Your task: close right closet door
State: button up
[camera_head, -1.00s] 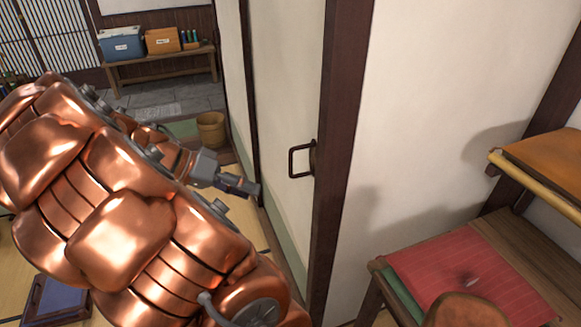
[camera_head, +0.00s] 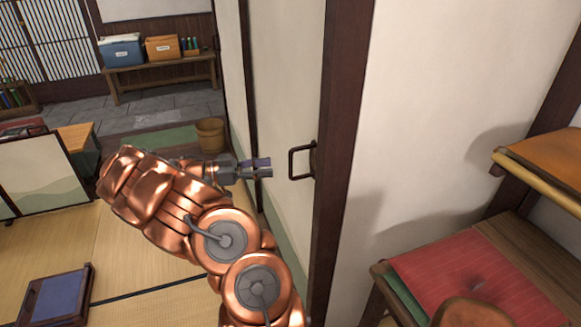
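A pale sliding door panel (camera_head: 283,85) stands in the middle of the head view, edged on the right by a dark wooden upright (camera_head: 341,110). A dark D-shaped handle (camera_head: 293,162) sticks out to the left beside that upright. My gripper (camera_head: 265,168) points right toward the handle, with a small gap between them in the picture. It holds nothing that I can see. Its fingers are small and seen from the side, so whether they are open does not show. My copper arm hides the lower part of the door.
A low table with a red cloth (camera_head: 470,272) and an orange-topped shelf (camera_head: 550,160) stand at the right. A wooden bucket (camera_head: 211,135) sits past my gripper. A bench (camera_head: 160,70) with boxes is at the back. Tatami floor (camera_head: 130,270) is open at the left.

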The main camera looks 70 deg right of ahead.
aim_at(291, 175)
jog(key=p+x, duration=0.2)
jog(key=x, duration=0.5)
jog(key=shift+s+d, duration=0.2)
jog(key=shift+s, duration=0.15)
grip_shut()
dwell(0.5)
